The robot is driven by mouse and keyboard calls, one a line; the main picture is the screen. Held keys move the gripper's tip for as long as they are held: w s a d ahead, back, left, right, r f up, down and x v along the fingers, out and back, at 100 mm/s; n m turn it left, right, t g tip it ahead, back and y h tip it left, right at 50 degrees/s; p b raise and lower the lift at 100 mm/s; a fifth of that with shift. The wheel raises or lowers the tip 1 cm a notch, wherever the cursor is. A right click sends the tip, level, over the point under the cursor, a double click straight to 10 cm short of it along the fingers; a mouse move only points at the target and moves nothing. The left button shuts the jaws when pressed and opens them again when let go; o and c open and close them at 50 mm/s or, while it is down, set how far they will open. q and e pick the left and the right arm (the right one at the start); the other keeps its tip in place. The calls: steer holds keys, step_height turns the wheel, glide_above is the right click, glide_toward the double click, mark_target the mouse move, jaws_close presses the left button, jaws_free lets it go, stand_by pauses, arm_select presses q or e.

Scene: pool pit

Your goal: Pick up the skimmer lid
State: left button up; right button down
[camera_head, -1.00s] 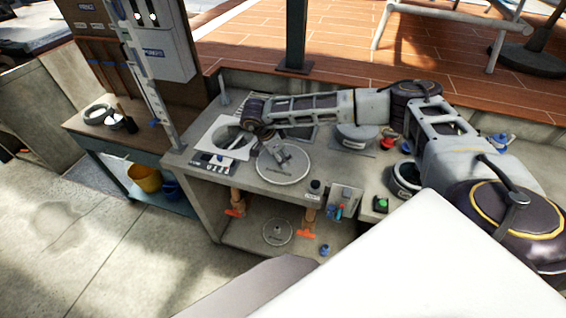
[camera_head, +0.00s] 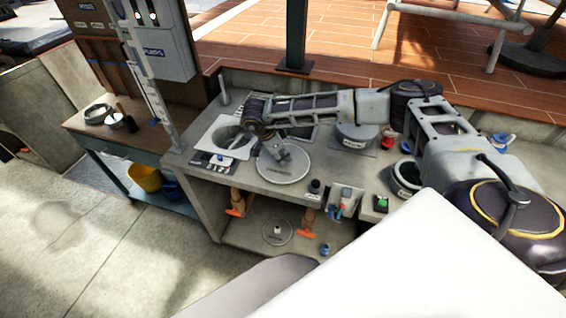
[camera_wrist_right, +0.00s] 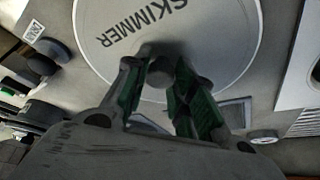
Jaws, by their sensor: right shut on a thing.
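The skimmer lid (camera_head: 291,174) is a pale grey disc on the front part of the grey counter. It fills the top of the right wrist view, where its rim and the word SKIMMER show (camera_wrist_right: 185,35). My right gripper (camera_head: 280,152) is at its middle, coming from above. In the right wrist view my right gripper (camera_wrist_right: 160,80) has its green-padded fingers on either side of the round knob (camera_wrist_right: 160,68), shut on it. I cannot tell whether the lid touches the counter. My left gripper is not in view.
A white square plate with a round opening (camera_head: 212,132) lies left of the lid. A black knob (camera_head: 314,187) and a small tool holder (camera_head: 347,196) are to the right. A lower shelf (camera_head: 262,240) holds another round lid. A post (camera_head: 162,110) rises at the counter's left end.

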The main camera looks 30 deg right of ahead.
steer(key=shift+r, duration=0.2)
step_height(320, 180, up, 10)
steer(key=b, duration=0.1)
steer(key=shift+f, duration=0.15)
stand_by(0.4)
stand_by(0.5)
